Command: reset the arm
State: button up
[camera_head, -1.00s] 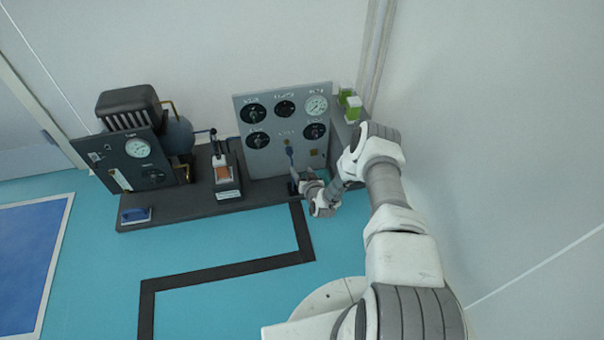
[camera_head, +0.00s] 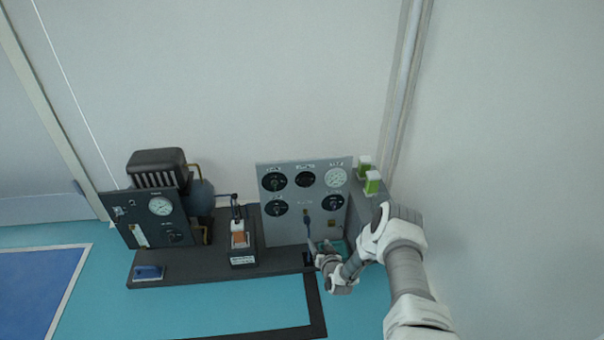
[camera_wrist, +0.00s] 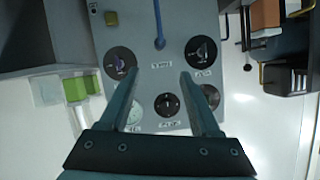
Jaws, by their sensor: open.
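My arm (camera_head: 408,275) reaches from the lower right of the head view toward a grey gauge panel (camera_head: 290,232). My gripper (camera_wrist: 160,76) is open in the wrist view, its two fingers apart with nothing between them. The panel's face with several round dials (camera_wrist: 167,104) lies beyond the fingertips. A blue handle-like part (camera_wrist: 158,25) on the panel is above the gap between the fingers, apart from them. In the head view this blue part (camera_head: 307,222) is just above the gripper end, whose fingers are too small to make out clearly.
A dark bench (camera_head: 190,268) carries the panel, a dark gauge unit (camera_head: 150,222) and a small stand with an orange part (camera_head: 239,240). A blue item (camera_head: 149,272) lies at its front left. Green-and-white containers (camera_head: 372,183) stand right of the panel. Walls close in behind and right.

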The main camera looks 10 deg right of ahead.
jog(key=w+r+n+g, duration=0.2)
jog(key=w+r, duration=0.3)
jog(key=r, duration=1)
notch_tip(320, 180, up, 18)
jog(key=s+n+g, duration=0.1)
jog(key=s+g, duration=0.1)
jog(key=s+r+g+h, duration=0.2)
jog(key=s+r, duration=1.6)
jog(key=s+a+r+m+g, duration=0.1)
jog(key=s+r, duration=0.1)
jog(key=s, duration=1)
jog(key=s+a+r+g, duration=0.1)
jog(key=s+r, duration=0.1)
jog(key=s, duration=1.1)
notch_tip(320, 180, up, 27)
jog(key=p, duration=2.7)
jog(key=shift+d+r+y+p, duration=0.2)
jog(key=shift+d+y+p, duration=0.05)
jog(key=shift+y+p, duration=0.1)
jog(key=shift+w, duration=0.1)
